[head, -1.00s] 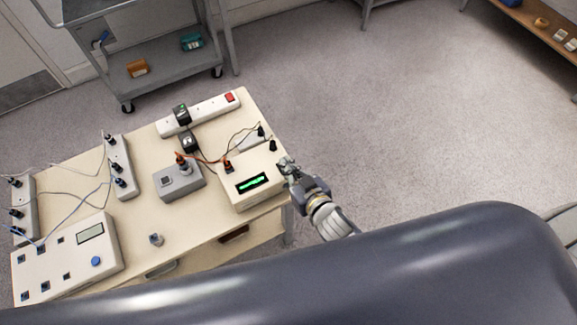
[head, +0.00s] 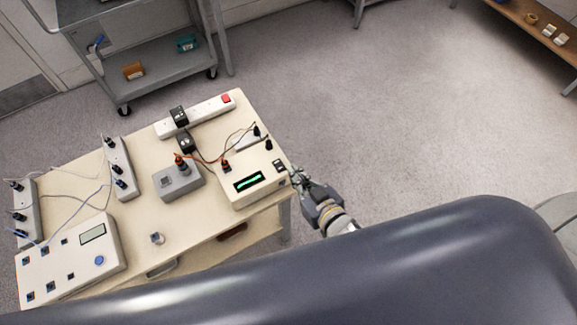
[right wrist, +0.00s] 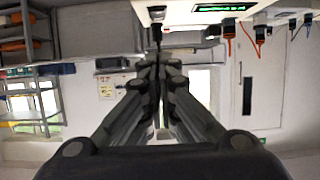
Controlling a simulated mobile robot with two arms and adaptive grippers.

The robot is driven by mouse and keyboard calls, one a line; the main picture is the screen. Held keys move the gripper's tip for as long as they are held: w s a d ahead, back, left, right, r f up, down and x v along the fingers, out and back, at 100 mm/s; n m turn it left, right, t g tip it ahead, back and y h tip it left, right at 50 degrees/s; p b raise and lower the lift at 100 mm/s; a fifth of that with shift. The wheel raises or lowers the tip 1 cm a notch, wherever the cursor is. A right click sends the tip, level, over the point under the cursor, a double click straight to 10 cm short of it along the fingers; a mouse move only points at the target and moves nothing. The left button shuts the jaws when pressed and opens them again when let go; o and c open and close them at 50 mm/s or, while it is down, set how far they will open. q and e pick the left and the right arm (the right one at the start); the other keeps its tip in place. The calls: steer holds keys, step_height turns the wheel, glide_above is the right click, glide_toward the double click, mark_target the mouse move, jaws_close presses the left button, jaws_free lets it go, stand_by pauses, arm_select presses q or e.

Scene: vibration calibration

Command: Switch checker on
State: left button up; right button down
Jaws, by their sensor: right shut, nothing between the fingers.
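The checker, a cream box (head: 252,178) with a lit green display (head: 248,182), sits at the table's right end. A small black-and-white switch (head: 279,165) shows on its top near the right edge. My right gripper (head: 297,174) is shut and empty, just to the right of the checker's right edge. A small gap seems to separate them. In the right wrist view the closed fingertips (right wrist: 158,60) are in the middle, and the checker's green display (right wrist: 225,7) shows at the top edge. My left gripper is out of view.
The cream table (head: 205,215) also holds a grey box (head: 178,182) with a plug, white power strips (head: 205,113), cables and a larger panel box (head: 72,255). A grey cart (head: 160,75) stands behind. The floor to the right is clear.

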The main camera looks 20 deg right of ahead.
steer(key=shift+f+b+v, duration=0.2)
steer(key=shift+b+v, duration=0.05)
steer(key=shift+v, duration=0.7)
steer(key=shift+f+b+v, duration=0.2)
steer(key=shift+v, duration=0.8)
steer(key=shift+s, duration=0.1)
steer(key=s+d+f+g+h+b, duration=0.1)
steer(key=s+d+f+g, duration=0.15)
steer(key=f, duration=0.75)
steer(key=s+d+f+g+b, duration=0.15)
steer(key=s+f, duration=0.25)
steer(key=f, duration=0.6)
steer(key=s+d+f+g+h+b, duration=0.1)
steer(key=s+f+g, duration=0.15)
steer(key=f, duration=0.75)
steer(key=s+d+f+g+b, duration=0.1)
steer(key=s+d+f+g, duration=0.1)
steer(key=s+f, duration=0.6)
steer(key=s+d+f+g+h+b, duration=0.1)
steer(key=s+d+f+g, duration=0.2)
steer(key=s+f, duration=0.6)
steer(key=s+g, duration=0.1)
steer(key=s, duration=0.2)
steer(key=shift+d+f+m+h+b, duration=0.25)
steer(key=shift+d+m+h+b, duration=0.05)
steer(key=shift+d+b, duration=0.1)
